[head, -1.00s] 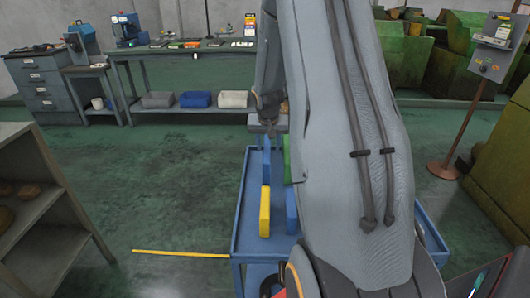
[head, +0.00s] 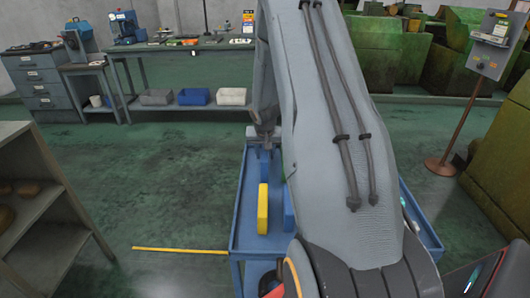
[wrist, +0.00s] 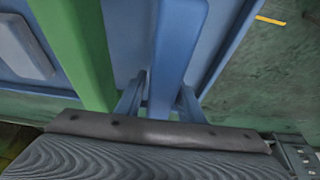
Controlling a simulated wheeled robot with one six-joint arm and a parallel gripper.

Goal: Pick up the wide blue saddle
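A blue upright block (head: 265,165), apparently a saddle, stands at the back left of the blue cart, partly hidden by my gripper (head: 265,146). In the wrist view the long blue piece (wrist: 176,50) runs between the two fingers of my gripper (wrist: 158,100). The fingers are on either side of it with narrow gaps showing, so they look open around it. A second blue block (head: 289,210) stands nearer, beside a yellow block, partly hidden by my arm. I cannot tell from these views which blue block is wider.
A green block (wrist: 80,50) stands close beside the left finger. The yellow block (head: 263,209) stands nearer on the blue cart (head: 240,215). A flat pale-blue piece (wrist: 24,45) lies farther left.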

